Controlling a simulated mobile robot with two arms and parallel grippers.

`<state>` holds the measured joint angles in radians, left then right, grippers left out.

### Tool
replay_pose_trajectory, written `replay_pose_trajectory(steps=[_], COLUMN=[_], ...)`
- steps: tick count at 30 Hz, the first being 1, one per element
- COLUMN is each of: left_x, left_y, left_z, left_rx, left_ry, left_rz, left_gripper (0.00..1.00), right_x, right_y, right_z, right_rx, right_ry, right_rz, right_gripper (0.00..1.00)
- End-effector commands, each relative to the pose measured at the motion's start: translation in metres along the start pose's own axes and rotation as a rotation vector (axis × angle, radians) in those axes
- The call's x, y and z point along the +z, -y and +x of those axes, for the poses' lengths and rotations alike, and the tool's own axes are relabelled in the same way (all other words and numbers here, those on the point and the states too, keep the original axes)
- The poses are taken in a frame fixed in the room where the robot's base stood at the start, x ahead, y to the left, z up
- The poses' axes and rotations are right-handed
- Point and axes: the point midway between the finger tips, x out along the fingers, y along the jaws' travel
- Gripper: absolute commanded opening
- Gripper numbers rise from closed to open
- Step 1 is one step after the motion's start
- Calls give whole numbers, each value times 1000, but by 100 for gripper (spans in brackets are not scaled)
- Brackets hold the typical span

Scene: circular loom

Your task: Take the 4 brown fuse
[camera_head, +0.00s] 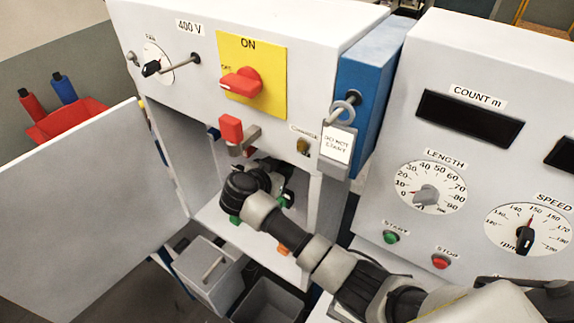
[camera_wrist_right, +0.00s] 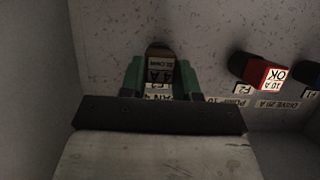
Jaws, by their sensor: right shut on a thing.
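The brown fuse (camera_wrist_right: 160,63), marked 4 A, stands between the green fingers of my right gripper (camera_wrist_right: 160,72) in the right wrist view. The fingers are shut on its sides, and its dark far end points at the pale speckled panel. I cannot tell whether it is still seated there. In the head view my right arm reaches into the open cabinet (camera_head: 198,160), and its dark wrist hides the fuse. My left gripper is not in view.
A red 10 A OK fuse (camera_wrist_right: 268,75) stands right of the brown one. The cabinet door (camera_head: 70,215) is open to the left. A red handle (camera_head: 231,129) and a hanging DO NOT START tag (camera_head: 337,146) are near the opening. A grey bin (camera_head: 268,300) stands below.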

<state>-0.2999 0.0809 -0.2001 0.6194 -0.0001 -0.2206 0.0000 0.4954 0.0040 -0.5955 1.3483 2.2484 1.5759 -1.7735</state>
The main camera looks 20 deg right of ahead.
Motion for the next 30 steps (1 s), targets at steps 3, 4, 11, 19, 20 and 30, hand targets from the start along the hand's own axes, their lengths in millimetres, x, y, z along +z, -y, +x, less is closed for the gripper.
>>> replay_pose_trajectory(steps=[3, 4, 11, 19, 20, 30], left_x=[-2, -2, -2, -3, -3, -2], left_y=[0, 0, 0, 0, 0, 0], left_z=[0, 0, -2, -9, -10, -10], left_rx=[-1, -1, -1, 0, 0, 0], left_ry=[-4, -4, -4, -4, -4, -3], left_rz=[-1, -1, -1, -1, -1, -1], left_gripper=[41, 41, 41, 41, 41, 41], right_x=[0, 0, 0, 3, 3, 12], right_y=[0, 0, 0, 0, 0, 0], right_z=[0, 0, -2, -10, -10, -29], right_rx=[1, 1, 1, -1, 0, 0], right_ry=[0, 0, 0, 2, 1, 2], right_rz=[0, 0, -1, 0, 0, -1], right_gripper=[0, 0, 0, 0, 0, 0])
